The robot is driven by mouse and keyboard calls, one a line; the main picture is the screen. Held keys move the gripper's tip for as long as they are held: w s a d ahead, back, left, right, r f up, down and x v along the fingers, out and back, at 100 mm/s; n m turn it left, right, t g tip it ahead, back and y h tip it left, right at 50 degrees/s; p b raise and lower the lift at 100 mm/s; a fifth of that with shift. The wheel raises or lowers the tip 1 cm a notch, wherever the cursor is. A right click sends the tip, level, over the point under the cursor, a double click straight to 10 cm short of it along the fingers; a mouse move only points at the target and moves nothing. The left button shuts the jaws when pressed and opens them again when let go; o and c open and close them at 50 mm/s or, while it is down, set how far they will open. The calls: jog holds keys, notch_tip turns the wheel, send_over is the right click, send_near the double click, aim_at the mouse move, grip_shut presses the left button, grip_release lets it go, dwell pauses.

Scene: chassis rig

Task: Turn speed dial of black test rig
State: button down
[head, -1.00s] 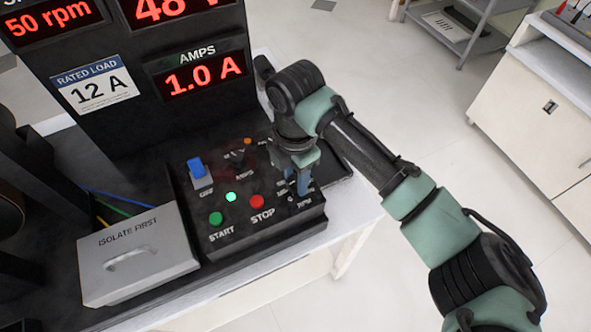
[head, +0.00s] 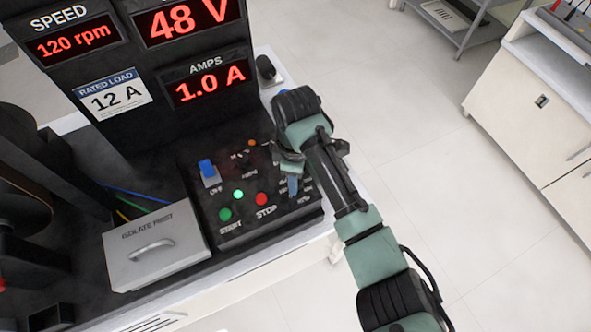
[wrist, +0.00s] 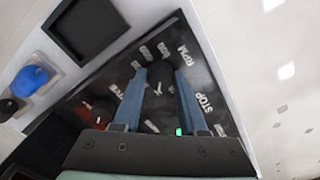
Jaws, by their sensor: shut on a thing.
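The black test rig (head: 165,55) fills the left of the head view. Its red displays read 120 rpm (head: 73,40), 48 V and 1.0 A (head: 207,87). My gripper (head: 292,185) is at the right side of the control panel (head: 240,222). In the wrist view, its two blue-grey fingers (wrist: 166,75) are shut on the dark speed dial (wrist: 157,88), beside the RPM label (wrist: 185,57) and scale numbers. The gripper hides the dial in the head view.
The panel also carries a blue switch (head: 208,171), a lit green lamp (head: 238,194), a green START button (head: 225,214) and a red STOP button (head: 261,199). A grey handled box (head: 155,250) stands to their left. Open floor lies to the right.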

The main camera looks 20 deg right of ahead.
jog(key=shift+m+p, duration=0.3)
jog(key=shift+m, duration=0.2)
jog(key=shift+c, duration=2.3)
grip_release()
notch_tip(320, 180, up, 13)
jog(key=p, duration=0.2)
